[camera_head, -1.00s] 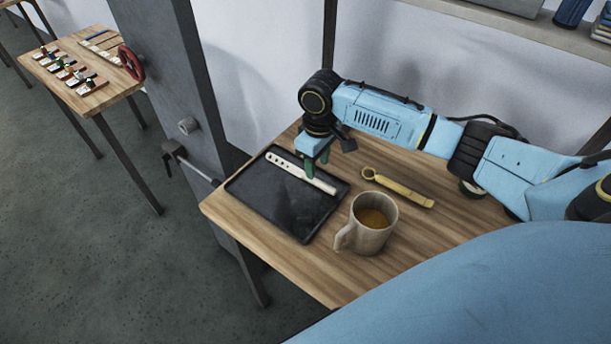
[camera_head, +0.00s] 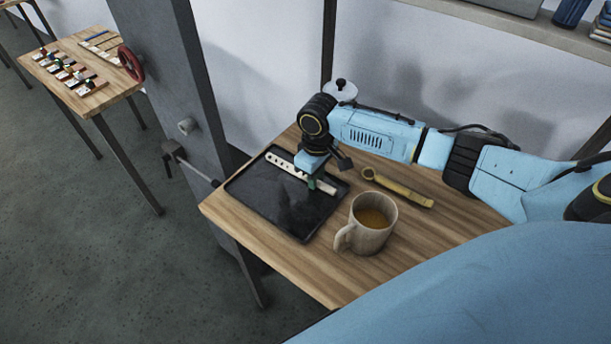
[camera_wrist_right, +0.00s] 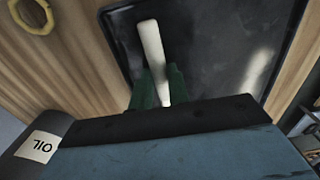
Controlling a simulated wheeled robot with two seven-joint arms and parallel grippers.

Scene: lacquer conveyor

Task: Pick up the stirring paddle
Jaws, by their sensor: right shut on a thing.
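The stirring paddle (camera_head: 283,164) is a pale, flat stick with several holes at one end. It lies along the far side of the black tray (camera_head: 275,215). My right gripper (camera_head: 314,183) is low over the tray and shut on the paddle near its plain end. In the right wrist view the paddle (camera_wrist_right: 152,48) runs up from between my green fingers (camera_wrist_right: 155,88). I cannot tell whether it has any gap to the tray. My left gripper is not in view.
A mug (camera_head: 368,226) of brown liquid stands on the wooden table (camera_head: 300,275), right of the tray. A yellow tool with a ring end (camera_head: 400,188) lies behind it. A lidded white jar (camera_head: 341,91) is behind my arm. A dark post (camera_head: 175,90) stands left.

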